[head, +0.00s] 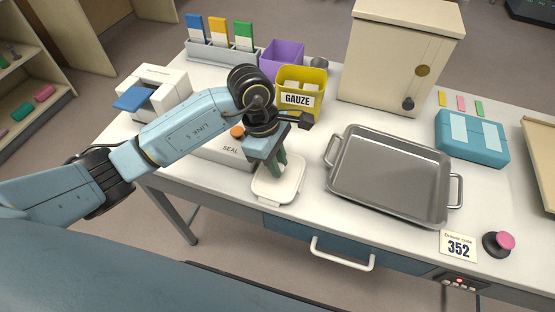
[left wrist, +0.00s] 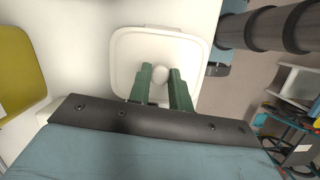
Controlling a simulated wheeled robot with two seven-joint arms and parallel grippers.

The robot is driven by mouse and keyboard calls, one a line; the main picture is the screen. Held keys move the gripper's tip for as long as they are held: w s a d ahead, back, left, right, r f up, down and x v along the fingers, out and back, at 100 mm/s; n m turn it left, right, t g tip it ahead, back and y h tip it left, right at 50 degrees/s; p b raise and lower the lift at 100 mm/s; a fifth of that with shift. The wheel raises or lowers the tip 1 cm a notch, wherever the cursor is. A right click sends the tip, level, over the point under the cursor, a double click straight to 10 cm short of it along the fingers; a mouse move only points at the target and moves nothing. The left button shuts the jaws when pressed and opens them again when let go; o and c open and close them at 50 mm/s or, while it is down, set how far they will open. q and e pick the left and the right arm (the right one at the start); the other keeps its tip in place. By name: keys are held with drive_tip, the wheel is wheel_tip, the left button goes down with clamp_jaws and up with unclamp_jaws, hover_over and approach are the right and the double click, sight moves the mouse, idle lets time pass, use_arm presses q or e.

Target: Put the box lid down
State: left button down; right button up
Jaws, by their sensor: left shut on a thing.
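The white square lid (head: 289,188) with rounded corners is near the front edge of the table, left of the metal tray. My left gripper (head: 278,166) points down over the middle of it. In the left wrist view the green fingers (left wrist: 160,84) are shut on the round knob of the lid (left wrist: 128,55). I cannot tell whether the lid's underside touches the table. My right gripper is not in view.
A flat unit marked SEAL (head: 222,152) stands just left of the lid. The yellow GAUZE bin (head: 315,78) is behind it. The metal tray (head: 345,205) is to the right. A teal box (head: 484,153) and a cabinet (head: 385,50) stand farther away.

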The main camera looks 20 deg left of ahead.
sight(265, 168)
use_arm(q)
drive_tip(key=shift+f, duration=0.2)
drive_tip(key=c, duration=1.3)
unclamp_jaws()
drive_tip(key=shift+r, duration=0.1)
drive_tip(key=v, duration=1.2)
drive_tip(key=shift+r, duration=0.1)
